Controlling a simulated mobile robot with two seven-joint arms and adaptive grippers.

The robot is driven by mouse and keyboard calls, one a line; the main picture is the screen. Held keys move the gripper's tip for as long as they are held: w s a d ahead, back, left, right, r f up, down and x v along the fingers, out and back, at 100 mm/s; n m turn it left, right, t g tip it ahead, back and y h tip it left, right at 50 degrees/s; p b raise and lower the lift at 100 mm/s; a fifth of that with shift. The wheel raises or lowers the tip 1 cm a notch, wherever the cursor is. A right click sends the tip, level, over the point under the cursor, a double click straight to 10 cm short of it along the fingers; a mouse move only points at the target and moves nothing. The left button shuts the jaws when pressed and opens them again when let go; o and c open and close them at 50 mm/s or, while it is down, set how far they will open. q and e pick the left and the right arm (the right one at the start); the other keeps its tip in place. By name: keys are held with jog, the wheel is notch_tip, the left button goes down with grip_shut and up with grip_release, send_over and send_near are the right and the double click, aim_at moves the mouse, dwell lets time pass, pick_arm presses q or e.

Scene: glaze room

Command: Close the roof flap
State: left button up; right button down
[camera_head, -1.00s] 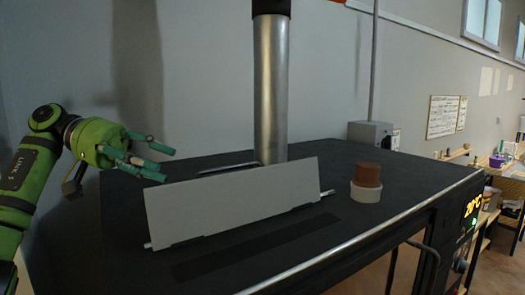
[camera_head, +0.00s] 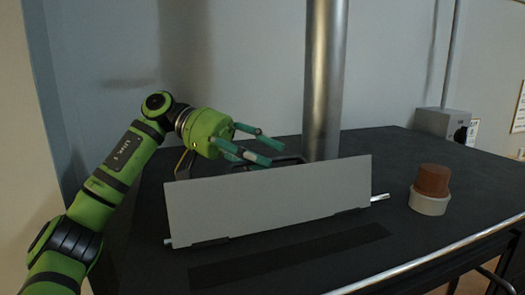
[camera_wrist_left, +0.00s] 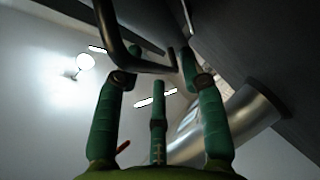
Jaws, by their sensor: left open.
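The roof flap is a pale grey panel (camera_head: 270,205) standing raised and steeply tilted on a hinge rod along its lower edge, on the dark oven top. A dark bar handle (camera_head: 292,160) shows just behind its top edge; the rest is hidden. My left gripper (camera_head: 270,151) is open and empty, its green fingers above and behind the flap's top edge, close to the handle. In the left wrist view, the dark handle bar (camera_wrist_left: 135,57) passes close to the fingers; I cannot tell whether they touch. My right gripper is not in view.
A metal flue pipe (camera_head: 324,90) rises behind the flap. A dark slot (camera_head: 290,255) lies before the flap. A grey box (camera_head: 443,124) is at the back right.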

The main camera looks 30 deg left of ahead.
pick_arm(q)
jog(key=shift+s+d, duration=0.1)
jog(key=shift+s, duration=0.15)
grip_shut()
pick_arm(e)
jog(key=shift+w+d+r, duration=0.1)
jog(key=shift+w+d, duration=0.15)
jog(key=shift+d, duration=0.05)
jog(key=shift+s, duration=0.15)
